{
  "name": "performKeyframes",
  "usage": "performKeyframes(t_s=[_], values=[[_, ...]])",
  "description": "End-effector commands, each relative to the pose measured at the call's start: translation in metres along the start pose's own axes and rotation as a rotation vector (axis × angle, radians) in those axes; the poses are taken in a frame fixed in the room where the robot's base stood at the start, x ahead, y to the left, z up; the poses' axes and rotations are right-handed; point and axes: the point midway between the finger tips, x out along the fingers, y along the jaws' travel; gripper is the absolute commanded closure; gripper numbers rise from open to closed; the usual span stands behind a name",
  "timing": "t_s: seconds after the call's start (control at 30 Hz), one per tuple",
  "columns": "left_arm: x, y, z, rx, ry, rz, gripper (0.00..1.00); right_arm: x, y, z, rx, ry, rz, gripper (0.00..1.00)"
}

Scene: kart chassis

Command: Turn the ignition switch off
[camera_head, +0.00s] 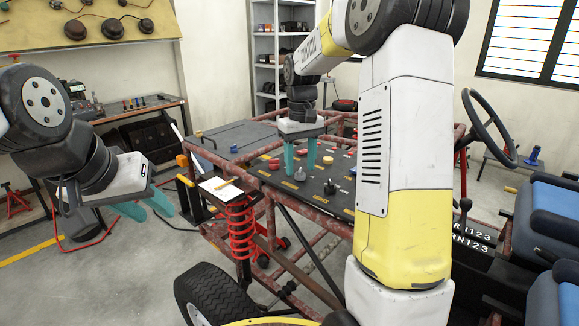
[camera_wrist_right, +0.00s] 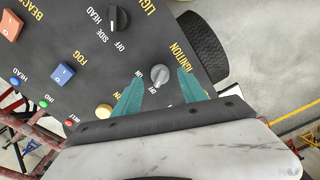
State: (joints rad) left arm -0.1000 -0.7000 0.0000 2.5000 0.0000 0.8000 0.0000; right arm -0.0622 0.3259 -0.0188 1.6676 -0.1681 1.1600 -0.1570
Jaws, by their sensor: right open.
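The ignition switch (camera_wrist_right: 160,75) is a round light-grey knob on a dark control panel (camera_wrist_right: 85,40), beside the yellow word IGNITION and the ON and OFF labels. I cannot tell for sure which label it points at. My right gripper (camera_wrist_right: 161,84) is open, with one teal finger on each side of the knob; contact is not visible. In the head view my right gripper (camera_head: 300,168) points down over the panel on the kart's frame. My left gripper (camera_head: 153,210) is open and empty, left of the kart.
Around the switch are a black light knob (camera_wrist_right: 118,18), a blue fog switch (camera_wrist_right: 61,74), an orange beacon switch (camera_wrist_right: 11,25) and a yellow button (camera_wrist_right: 104,111). A red shock spring (camera_head: 239,227) stands by the frame. The steering wheel (camera_head: 490,127) and blue seats (camera_head: 555,215) are right.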

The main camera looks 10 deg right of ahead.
Motion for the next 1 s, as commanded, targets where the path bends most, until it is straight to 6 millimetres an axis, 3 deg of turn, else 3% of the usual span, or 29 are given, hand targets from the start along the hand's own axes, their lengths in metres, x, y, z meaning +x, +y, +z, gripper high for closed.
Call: performKeyframes(t_s=[0.3, 0.77, 0.87, 1.0], values=[[0.000, 0.000, 0.000, 0.000, 0.000, 0.000, 0.64, -0.052, 0.000, -0.001, -0.001, 0.004, 0.001, 0.50], [0.000, 0.000, 0.000, 0.000, 0.000, 0.000, 0.64, -0.063, 0.000, 0.001, 0.000, 0.002, 0.000, 0.50], [0.000, 0.000, 0.000, 0.000, 0.000, 0.000, 0.64, -0.068, -0.003, 0.008, 0.005, 0.020, -0.002, 0.50], [0.000, 0.000, 0.000, 0.000, 0.000, 0.000, 0.64, -0.086, -0.013, 0.038, 0.028, 0.096, -0.012, 0.50]])
